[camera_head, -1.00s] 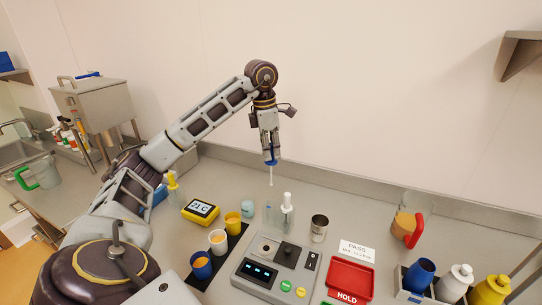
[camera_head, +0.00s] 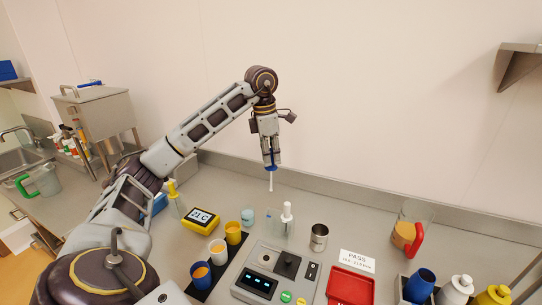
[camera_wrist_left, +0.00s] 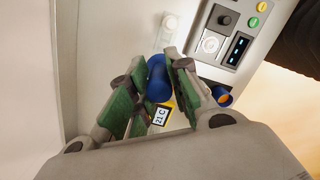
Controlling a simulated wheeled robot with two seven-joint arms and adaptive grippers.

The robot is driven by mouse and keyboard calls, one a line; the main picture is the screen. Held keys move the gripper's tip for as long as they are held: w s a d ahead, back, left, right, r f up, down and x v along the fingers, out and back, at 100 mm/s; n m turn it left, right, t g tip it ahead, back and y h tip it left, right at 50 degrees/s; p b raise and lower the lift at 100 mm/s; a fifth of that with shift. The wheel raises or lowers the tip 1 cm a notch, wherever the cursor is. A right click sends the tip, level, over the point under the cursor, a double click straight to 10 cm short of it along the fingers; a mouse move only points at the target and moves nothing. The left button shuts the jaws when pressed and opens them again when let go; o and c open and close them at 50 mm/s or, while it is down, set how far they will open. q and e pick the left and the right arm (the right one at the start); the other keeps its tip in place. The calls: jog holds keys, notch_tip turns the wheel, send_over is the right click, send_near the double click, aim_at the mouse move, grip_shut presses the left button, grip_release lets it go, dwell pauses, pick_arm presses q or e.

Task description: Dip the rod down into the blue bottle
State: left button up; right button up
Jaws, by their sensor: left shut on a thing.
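My left gripper (camera_head: 270,158) is shut on the blue handle of the rod (camera_head: 271,182). The thin white rod hangs upright, tip down, in the air above the back of the counter. In the left wrist view the blue handle (camera_wrist_left: 157,78) sits between the green-padded fingers (camera_wrist_left: 160,70); the rod's shaft is hidden there. The blue bottle (camera_head: 420,284) stands in a rack at the right front, well to the right of the rod. My right gripper is not in view.
A clear holder with a white-topped dropper (camera_head: 287,215), a metal cup (camera_head: 319,237) and a grey instrument (camera_head: 270,275) stand below the rod. White (camera_head: 461,285) and yellow (camera_head: 494,295) bottles stand beside the blue one. A red-handled jug (camera_head: 410,235) is behind the rack.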

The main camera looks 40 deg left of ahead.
pick_arm(q)
jog(key=shift+r+p, duration=1.95)
jog(key=shift+r, duration=0.4)
notch_tip(320, 180, up, 3)
jog(key=shift+r+p, duration=0.1)
jog(key=shift+p, duration=1.15)
jog(key=shift+r, duration=1.3)
jog(key=shift+f, duration=0.1)
